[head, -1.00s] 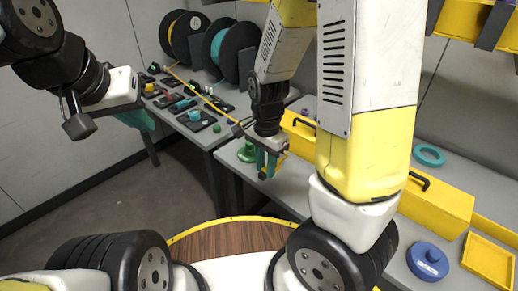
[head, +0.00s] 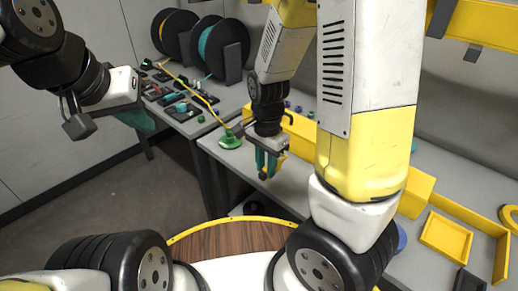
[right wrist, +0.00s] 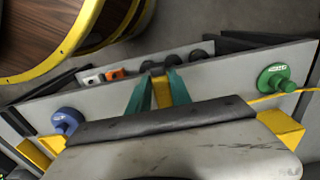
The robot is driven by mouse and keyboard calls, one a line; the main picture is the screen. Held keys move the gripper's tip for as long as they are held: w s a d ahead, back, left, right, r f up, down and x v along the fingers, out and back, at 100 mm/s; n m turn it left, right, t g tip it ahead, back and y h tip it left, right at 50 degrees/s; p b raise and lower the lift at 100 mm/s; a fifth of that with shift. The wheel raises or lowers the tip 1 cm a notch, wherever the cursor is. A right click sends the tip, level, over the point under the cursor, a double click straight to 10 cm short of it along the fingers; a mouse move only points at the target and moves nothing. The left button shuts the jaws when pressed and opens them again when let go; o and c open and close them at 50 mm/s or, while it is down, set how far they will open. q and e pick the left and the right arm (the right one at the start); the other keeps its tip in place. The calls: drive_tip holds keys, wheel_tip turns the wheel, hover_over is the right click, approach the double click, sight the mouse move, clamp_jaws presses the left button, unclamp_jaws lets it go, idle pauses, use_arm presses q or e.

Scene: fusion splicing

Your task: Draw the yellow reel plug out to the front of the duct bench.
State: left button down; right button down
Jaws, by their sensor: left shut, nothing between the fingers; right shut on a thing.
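My right gripper (head: 267,168) is shut on the yellow reel plug, above the duct bench (head: 238,158) near its front edge. In the right wrist view the yellow plug (right wrist: 161,92) shows between the two teal fingers (right wrist: 158,88). The yellow cable (head: 208,99) runs from the reels at the back, past a green round-based piece (head: 229,141), towards my right gripper. Its far end near the gripper is hidden. My left gripper (head: 136,122) is shut and empty, held at the left, away from the bench.
Two black reels (head: 222,48) stand on the back table, which carries several small parts. On the bench are a yellow tray (head: 446,235) and a blue piece (head: 402,238), partly hidden by my right arm. The floor (head: 150,185) at the left is clear.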

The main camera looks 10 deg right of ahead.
drive_tip(key=shift+w+d+f, duration=1.1)
drive_tip(key=shift+d+f, duration=0.3)
drive_tip(key=shift+f, duration=0.55)
drive_tip(key=shift+w+d+f, duration=1.15)
drive_tip(key=shift+d+f, duration=0.3)
drive_tip(key=shift+f, duration=0.55)
drive_tip(key=shift+w+d+f, duration=1.1)
drive_tip(key=shift+d+f, duration=0.3)
drive_tip(key=shift+f, duration=0.55)
drive_tip(key=c, duration=1.1)
unclamp_jaws()
drive_tip(key=s+a+r+n+t+y, duration=0.1)
drive_tip(key=s+a+r+n, duration=0.1)
drive_tip(key=r, duration=1)
drive_tip(key=s+a+r+n+t+y, duration=0.1)
drive_tip(key=s+a+r+n+t, duration=0.15)
drive_tip(key=r, duration=0.85)
drive_tip(key=s+r+n+t, duration=0.1)
drive_tip(key=s+r+n, duration=0.1)
drive_tip(key=s+r, duration=0.1)
drive_tip(key=s+r+n, duration=0.2)
drive_tip(key=s+r, duration=0.1)
drive_tip(key=r, duration=0.1)
drive_tip(key=s+r+n+t, duration=0.1)
drive_tip(key=s+r+n, duration=0.1)
drive_tip(key=s+r, duration=0.2)
drive_tip(key=shift+a+r+n+t, duration=0.25)
drive_tip(key=shift+a+r+t, duration=0.1)
